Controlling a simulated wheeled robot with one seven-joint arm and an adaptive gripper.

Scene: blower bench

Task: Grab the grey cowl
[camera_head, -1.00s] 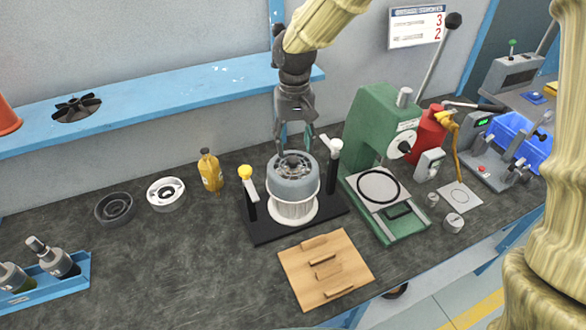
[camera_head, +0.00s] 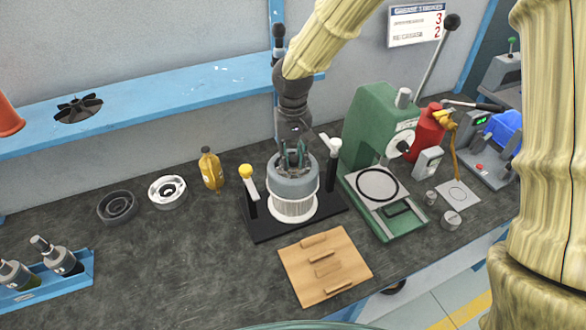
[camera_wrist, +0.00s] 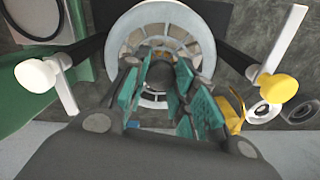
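A grey cylindrical cowl (camera_head: 292,187) stands upright on a white ribbed base in a black fixture (camera_head: 262,232) at the middle of the bench. In the wrist view its round slotted top (camera_wrist: 163,30) faces the camera, with a dark hub in the middle. My gripper (camera_head: 294,158) points down at the top of the cowl. In the wrist view its teal-padded fingers (camera_wrist: 166,92) are apart, with the hub showing between them. I cannot tell whether the fingertips touch the cowl or hub; the fingers hide part of the top.
A yellow-knobbed post (camera_head: 247,174) and a white-knobbed lever (camera_head: 335,148) flank the cowl closely. A green press (camera_head: 368,135) stands to the right. A wooden board (camera_head: 325,267) lies in front. A yellow bottle (camera_head: 211,170), a white ring and a dark ring (camera_head: 118,206) are left.

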